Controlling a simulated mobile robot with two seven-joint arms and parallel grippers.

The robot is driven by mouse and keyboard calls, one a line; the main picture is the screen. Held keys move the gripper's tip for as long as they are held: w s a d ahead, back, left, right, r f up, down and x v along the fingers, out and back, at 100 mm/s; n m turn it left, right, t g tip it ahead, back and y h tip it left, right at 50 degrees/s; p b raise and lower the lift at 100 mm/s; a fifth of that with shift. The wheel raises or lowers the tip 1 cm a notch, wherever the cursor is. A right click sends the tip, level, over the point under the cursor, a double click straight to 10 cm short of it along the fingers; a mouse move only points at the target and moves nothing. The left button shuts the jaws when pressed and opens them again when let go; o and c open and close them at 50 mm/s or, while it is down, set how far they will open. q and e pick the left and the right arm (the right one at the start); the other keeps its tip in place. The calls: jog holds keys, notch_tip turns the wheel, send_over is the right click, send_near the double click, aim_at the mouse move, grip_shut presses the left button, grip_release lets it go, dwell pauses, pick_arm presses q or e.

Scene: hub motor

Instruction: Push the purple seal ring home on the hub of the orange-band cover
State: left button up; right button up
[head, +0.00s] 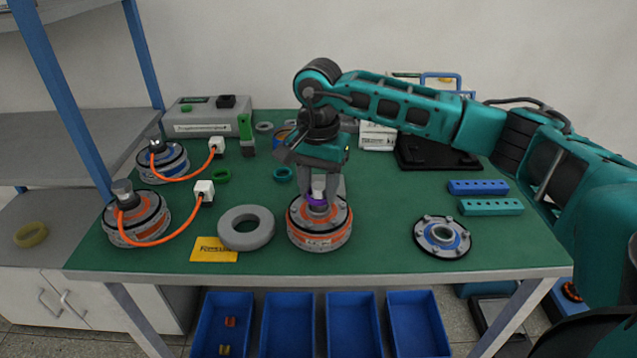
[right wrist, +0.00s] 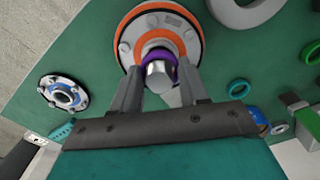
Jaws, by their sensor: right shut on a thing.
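The orange-band cover (head: 319,228) sits upright on a motor at the front middle of the green table. It also shows in the right wrist view (right wrist: 196,42). A silver shaft (right wrist: 158,75) stands up from its middle. The purple seal ring (head: 315,202) is around the shaft, low by the cover's hub; it also shows in the right wrist view (right wrist: 177,66). Whether it is fully seated I cannot tell. My right gripper (head: 319,196) points down over the cover, its fingers shut on the purple ring on either side of the shaft. My left gripper is not in view.
A thick grey ring (head: 246,229) and a yellow card (head: 213,250) lie left of the cover. A blue-band cover (head: 441,236) lies to the right. Two motors with orange cables (head: 137,217) stand at left. The table between the two covers is clear.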

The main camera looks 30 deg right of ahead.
jog(key=shift+f, duration=0.1)
jog(key=shift+f+b, duration=0.55)
jog(key=shift+f, duration=0.25)
dwell(1.6)
jog(key=shift+s+f+b, duration=0.2)
jog(key=shift+f+b, duration=0.1)
jog(key=shift+b, duration=0.1)
dwell(0.8)
jog(key=o, duration=1.3)
jog(key=shift+w, duration=0.1)
jog(key=shift+r, duration=0.1)
